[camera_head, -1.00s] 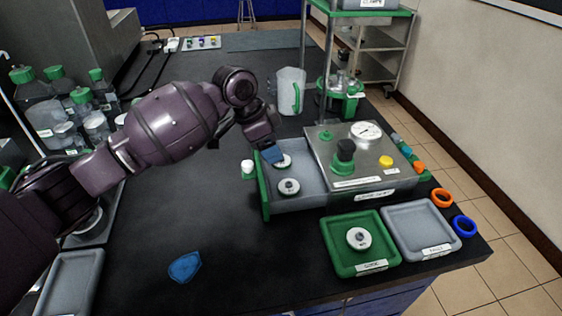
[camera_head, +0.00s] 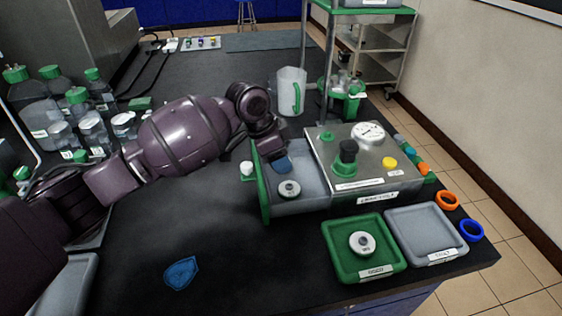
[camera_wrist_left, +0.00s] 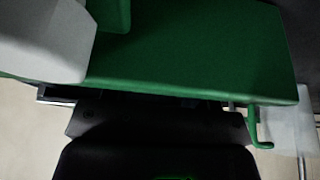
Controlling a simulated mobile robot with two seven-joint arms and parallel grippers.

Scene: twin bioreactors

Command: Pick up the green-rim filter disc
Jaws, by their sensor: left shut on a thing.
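My left gripper (camera_head: 281,162) reaches into the left part of the grey drawer (camera_head: 313,182) and points down with blue fingertips. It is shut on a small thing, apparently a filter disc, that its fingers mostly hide. In the left wrist view a thin green arc (camera_wrist_left: 174,178) shows at the bottom edge; it may be that disc's rim. Another white-and-grey disc (camera_head: 289,189) lies in the drawer in front of the gripper. A third disc (camera_head: 362,243) lies on the green tray (camera_head: 338,263). Rim colours are too small to tell. My right gripper is out of view.
A metal unit with a gauge (camera_head: 367,136) and dark knob (camera_head: 346,155) stands right of the drawer. A grey tray (camera_head: 420,228) and orange (camera_head: 448,200) and blue (camera_head: 471,230) rings lie near the right edge. A clear jug (camera_head: 291,88) stands behind.

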